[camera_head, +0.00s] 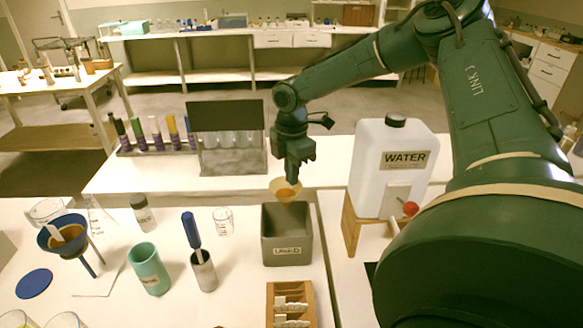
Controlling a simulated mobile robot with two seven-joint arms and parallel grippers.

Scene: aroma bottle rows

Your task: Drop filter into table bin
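The filter (284,189) is a pale tan paper cone with a brown patch inside. It hangs in the air at the tip of my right gripper (292,180), over the back edge of the bin. My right gripper points down and appears shut on the filter's rim; its fingers are small and partly merged with the filter. The table bin (287,250) is a grey, open-topped box with a white label on its front, standing on the white table. Its inside looks empty where I can see it. My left gripper is not in view.
A white WATER jug (385,180) on a wooden stand is right of the bin. A wooden rack (290,308) is in front. A metal cup (204,272) with a blue-handled tool, a teal cup (148,268) and a blue funnel (64,236) stand left.

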